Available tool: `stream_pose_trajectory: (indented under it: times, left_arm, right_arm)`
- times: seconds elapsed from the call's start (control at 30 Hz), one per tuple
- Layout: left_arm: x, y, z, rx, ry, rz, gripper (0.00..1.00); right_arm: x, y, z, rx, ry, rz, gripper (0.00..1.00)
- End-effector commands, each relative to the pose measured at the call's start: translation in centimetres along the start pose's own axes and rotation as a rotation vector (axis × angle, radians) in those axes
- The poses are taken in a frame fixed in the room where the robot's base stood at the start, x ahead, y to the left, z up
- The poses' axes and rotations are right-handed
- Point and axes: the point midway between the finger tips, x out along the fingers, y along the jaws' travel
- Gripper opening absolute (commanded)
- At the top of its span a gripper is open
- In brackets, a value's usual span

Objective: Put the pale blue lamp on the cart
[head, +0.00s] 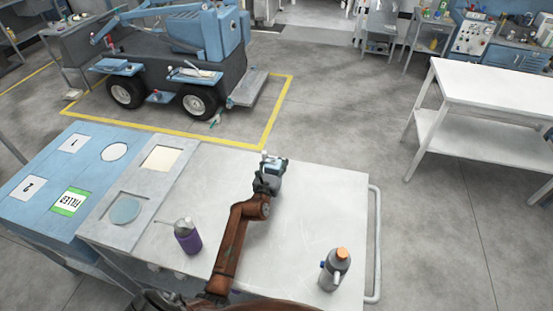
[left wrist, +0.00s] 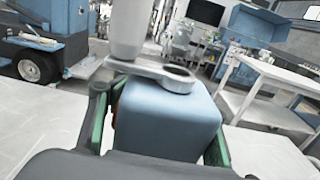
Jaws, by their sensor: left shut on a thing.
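The pale blue lamp (head: 277,168) is a rounded blue block, held at the far edge of the cart in the head view. In the left wrist view the lamp (left wrist: 165,120) fills the middle, with a grey ring-shaped part over its top. My left gripper (head: 268,180) is shut on it, with green-sided fingers at either side in the left wrist view. The cart (head: 300,210) has a pale grey top and a rail on its right side. I cannot tell whether the lamp touches the cart top. My right gripper is not in view.
A purple oil can (head: 187,237) stands left of my arm, and a grey bottle with an orange cap (head: 335,270) stands at the front right. A grey panel with recesses (head: 140,195) and a blue table (head: 95,165) adjoin the left. The cart's right middle is clear.

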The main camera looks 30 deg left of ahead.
Motion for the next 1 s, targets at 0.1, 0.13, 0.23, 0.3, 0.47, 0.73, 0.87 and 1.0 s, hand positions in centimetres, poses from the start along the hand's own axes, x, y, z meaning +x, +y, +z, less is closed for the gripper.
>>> stream_pose_trajectory:
  times: [0.1,0.13,0.23,0.3,0.47,0.73,0.87,1.0]
  left_arm:
    - [0.03,-0.01,-0.10,-0.001,-0.003,0.000,0.00]
    - [0.01,0.00,-0.23,-0.001,0.000,0.000,0.32]
    - [0.01,-0.01,-0.19,0.000,0.000,0.000,0.39]
    - [0.01,-0.02,-0.19,0.000,0.000,0.000,0.43]
    - [0.01,-0.02,-0.18,0.000,0.000,0.000,0.54]
    - [0.01,-0.01,-0.16,0.000,0.000,0.000,0.65]
    - [0.01,-0.01,-0.13,0.000,0.000,0.000,0.65]
    - [-0.52,-0.02,0.01,-0.001,0.001,0.000,0.65]
  right_arm:
    - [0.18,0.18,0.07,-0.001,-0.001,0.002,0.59]
    - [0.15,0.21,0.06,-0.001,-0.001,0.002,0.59]
    - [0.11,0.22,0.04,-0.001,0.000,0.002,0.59]
    - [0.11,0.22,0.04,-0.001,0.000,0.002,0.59]
    - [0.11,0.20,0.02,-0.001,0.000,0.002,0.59]
    - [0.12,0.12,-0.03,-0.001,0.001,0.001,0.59]
    - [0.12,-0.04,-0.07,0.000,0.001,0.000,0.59]
    - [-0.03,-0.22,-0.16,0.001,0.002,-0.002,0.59]
